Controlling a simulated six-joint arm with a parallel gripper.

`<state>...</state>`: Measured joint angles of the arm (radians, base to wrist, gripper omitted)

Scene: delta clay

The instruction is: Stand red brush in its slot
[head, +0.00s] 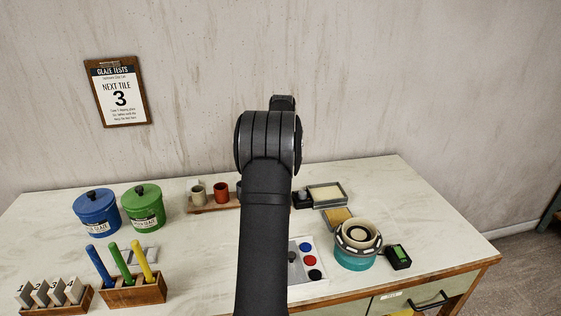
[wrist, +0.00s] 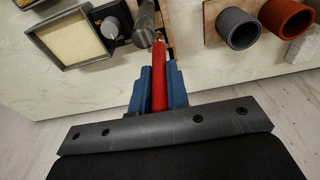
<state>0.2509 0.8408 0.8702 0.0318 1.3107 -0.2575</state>
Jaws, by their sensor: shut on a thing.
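In the wrist view my gripper (wrist: 160,90) has its blue fingers closed around the red brush (wrist: 173,82), which is held by its handle. The brush's far end is close to a dark grey rod-like thing, and I cannot tell whether they touch. In the head view my arm hides the gripper and the red brush. A wooden brush rack (head: 136,294) stands at the front left of the table, holding a blue brush (head: 99,265), a green brush (head: 120,263) and a yellow brush (head: 144,261). Whether it has a free slot is unclear.
Blue (head: 96,210) and green (head: 143,208) lidded jars stand behind the rack. Numbered tiles (head: 50,292) stand to its left. A grey cup (wrist: 239,28) and a red cup (wrist: 287,18) are near the gripper. A teal wheel (head: 356,255) and paint palette (head: 306,262) are at right.

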